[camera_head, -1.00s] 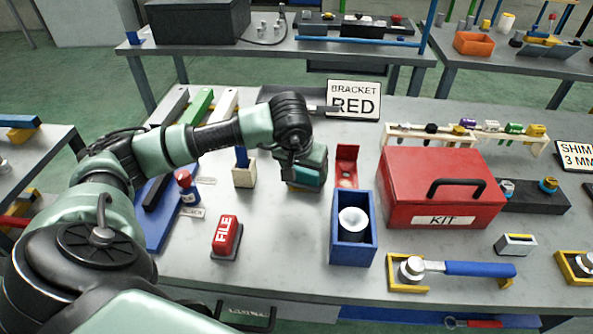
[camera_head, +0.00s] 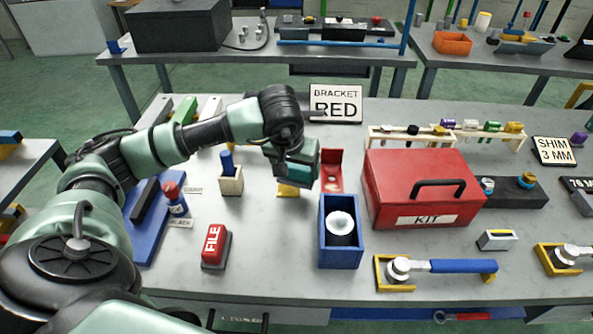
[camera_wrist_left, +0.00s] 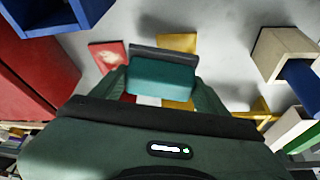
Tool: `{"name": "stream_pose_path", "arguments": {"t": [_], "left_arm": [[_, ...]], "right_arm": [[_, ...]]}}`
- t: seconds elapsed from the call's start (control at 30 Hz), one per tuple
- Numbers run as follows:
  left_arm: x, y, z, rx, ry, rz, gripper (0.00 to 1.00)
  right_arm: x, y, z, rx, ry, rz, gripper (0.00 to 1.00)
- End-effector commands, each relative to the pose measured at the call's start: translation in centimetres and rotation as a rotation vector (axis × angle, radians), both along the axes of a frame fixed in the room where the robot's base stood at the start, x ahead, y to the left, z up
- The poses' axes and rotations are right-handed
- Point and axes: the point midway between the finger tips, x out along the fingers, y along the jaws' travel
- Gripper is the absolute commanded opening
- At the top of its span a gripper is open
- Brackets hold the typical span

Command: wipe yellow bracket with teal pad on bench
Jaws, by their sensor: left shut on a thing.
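My left gripper (camera_head: 292,172) is shut on a teal pad (camera_wrist_left: 162,74). The pad has a dark grey back, and the fingers hold it from both sides. The yellow bracket (camera_head: 289,190) is on the bench (camera_head: 270,240) right below the gripper, mostly hidden by it in the head view. In the left wrist view, one yellow part of it (camera_wrist_left: 178,42) shows beyond the pad, and another shows on the pad's near side. I cannot tell whether the pad touches the bracket. My right gripper is not in view.
A red bracket (camera_head: 331,175) stands just right of the gripper, with a blue box (camera_head: 341,246) in front of it and a red KIT box (camera_head: 421,190) further right. A wooden block with a blue handle (camera_head: 230,180) stands to the left. Bare bench lies in front.

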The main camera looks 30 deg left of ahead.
Motion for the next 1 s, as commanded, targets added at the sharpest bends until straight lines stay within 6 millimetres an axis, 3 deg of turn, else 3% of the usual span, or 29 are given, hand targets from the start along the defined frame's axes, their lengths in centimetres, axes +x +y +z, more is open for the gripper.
{"name": "stream_pose_path", "arguments": {"t": [0.17,0.57,1.0], "left_arm": [[0.0,0.1,2.1,0.001,-0.003,0.001,0.42],[0.1,0.1,2.5,0.001,-0.004,0.001,0.42],[0.1,0.1,5.4,0.001,-0.004,0.000,0.42]], "right_arm": [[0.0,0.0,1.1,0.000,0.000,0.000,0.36],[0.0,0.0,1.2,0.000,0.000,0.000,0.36],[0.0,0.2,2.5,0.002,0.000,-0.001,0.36]]}}
